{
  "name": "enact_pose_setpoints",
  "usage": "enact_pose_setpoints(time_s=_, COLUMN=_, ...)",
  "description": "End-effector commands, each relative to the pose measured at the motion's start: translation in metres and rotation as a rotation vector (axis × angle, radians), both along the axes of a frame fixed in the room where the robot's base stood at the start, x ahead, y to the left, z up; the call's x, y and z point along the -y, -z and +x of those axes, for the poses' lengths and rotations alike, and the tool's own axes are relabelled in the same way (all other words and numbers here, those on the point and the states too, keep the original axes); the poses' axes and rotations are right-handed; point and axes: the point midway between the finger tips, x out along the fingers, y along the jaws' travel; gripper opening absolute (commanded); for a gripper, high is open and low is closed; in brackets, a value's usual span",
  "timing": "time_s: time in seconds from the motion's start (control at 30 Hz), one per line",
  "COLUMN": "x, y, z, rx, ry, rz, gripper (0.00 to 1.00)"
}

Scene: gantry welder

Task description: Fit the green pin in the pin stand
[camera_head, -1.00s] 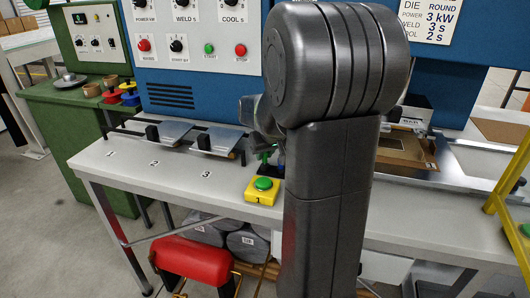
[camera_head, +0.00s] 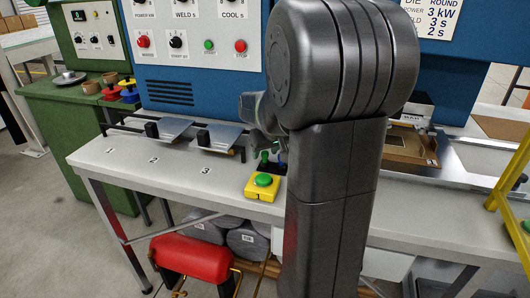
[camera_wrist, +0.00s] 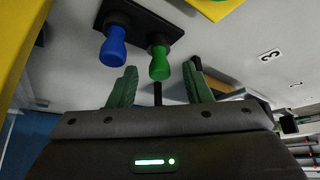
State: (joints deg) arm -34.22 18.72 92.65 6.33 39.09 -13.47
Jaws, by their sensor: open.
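The green pin (camera_wrist: 159,62) stands upright in the black pin stand (camera_wrist: 137,20), beside a blue pin (camera_wrist: 113,45). My gripper (camera_wrist: 160,78) is open, with its two green fingers apart. The green pin shows between the fingertips in the picture, with gaps on both sides, and neither finger touches it. In the head view, the green pin (camera_head: 264,158) shows just below my gripper (camera_head: 268,143), behind the yellow button box. My arm hides part of the gripper and of the stand there. How deep the pin sits cannot be seen.
A yellow box with a green button (camera_head: 263,186) stands close in front of the stand. Two metal plates (camera_head: 218,138) on a rail lie to the left. The blue welder panel (camera_head: 200,90) rises behind. The bench (camera_head: 125,160) is clear around the printed numbers.

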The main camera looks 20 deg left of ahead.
Motion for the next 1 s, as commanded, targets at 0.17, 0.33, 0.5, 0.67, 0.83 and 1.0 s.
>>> enact_pose_setpoints(time_s=0.17, x=0.012, y=-0.033, z=-0.013, rx=0.006, ry=0.001, rz=0.004, gripper=0.45)
enact_pose_setpoints(time_s=0.33, x=0.025, y=-0.067, z=-0.027, rx=0.005, ry=0.001, rz=0.002, gripper=0.45)
enact_pose_setpoints(time_s=0.5, x=0.035, y=-0.093, z=-0.039, rx=0.003, ry=0.0, rz=0.002, gripper=0.45)
enact_pose_setpoints(time_s=0.67, x=0.041, y=-0.106, z=-0.045, rx=0.003, ry=0.0, rz=0.001, gripper=0.45)
enact_pose_setpoints(time_s=0.83, x=0.042, y=-0.109, z=-0.046, rx=0.0, ry=0.0, rz=0.0, gripper=0.45)
enact_pose_setpoints(time_s=1.0, x=0.042, y=-0.109, z=-0.046, rx=0.0, ry=0.0, rz=0.0, gripper=0.45)
